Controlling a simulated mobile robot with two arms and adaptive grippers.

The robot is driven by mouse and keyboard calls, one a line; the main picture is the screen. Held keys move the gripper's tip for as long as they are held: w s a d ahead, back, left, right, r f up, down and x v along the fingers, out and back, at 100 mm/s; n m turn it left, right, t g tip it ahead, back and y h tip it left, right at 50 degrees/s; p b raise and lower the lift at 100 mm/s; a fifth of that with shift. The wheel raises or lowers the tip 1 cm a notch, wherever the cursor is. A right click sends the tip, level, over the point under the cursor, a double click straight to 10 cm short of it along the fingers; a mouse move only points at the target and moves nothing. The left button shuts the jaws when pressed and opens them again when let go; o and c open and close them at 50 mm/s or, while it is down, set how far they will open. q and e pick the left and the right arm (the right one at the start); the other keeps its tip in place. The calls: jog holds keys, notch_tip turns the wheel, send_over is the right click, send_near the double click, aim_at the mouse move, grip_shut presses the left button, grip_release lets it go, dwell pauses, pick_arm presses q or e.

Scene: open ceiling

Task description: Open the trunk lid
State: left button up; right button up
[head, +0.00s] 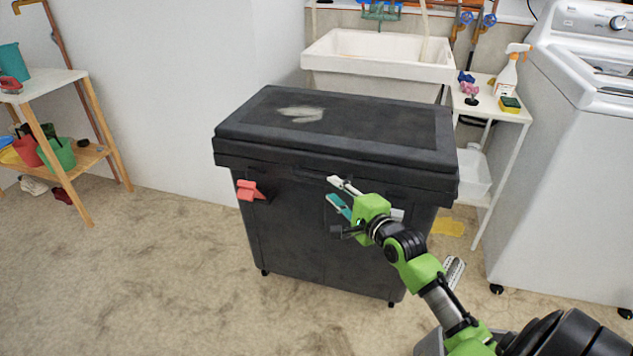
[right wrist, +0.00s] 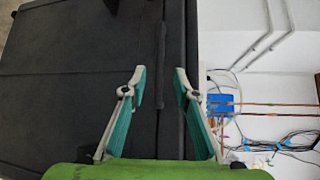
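The black trunk (head: 290,220) stands on the floor in the middle of the head view. Its lid (head: 385,125) is shut and has a pale worn patch on top. A red latch (head: 249,190) is on the left of the front, just under the lid. My right gripper (head: 331,189) is open and empty, its fingers pointing at the trunk's front close below the lid edge. In the right wrist view my right gripper (right wrist: 159,75) has its fingertips apart before the dark trunk front (right wrist: 70,90); contact cannot be told. My left gripper is not in view.
A white sink (head: 380,55) is behind the trunk. A small white shelf (head: 495,112) with a spray bottle (head: 508,72) and a washing machine (head: 560,150) stand to the right. A wooden shelf (head: 100,150) is at far left. The floor (head: 170,270) in front and left is clear.

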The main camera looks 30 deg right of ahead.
aim_at(322, 180)
jog(key=w, duration=0.2)
jog(key=w+f+b, duration=0.1)
jog(key=w, duration=0.4)
jog(key=shift+w+d+f+b, duration=0.15)
jog(key=shift+w+d+b, duration=0.15)
jog(key=shift+w+b, duration=0.05)
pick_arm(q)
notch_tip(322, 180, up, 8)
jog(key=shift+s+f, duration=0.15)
pick_arm(e)
jog(key=shift+w, duration=0.55)
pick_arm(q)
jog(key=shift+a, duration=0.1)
pick_arm(e)
grip_shut()
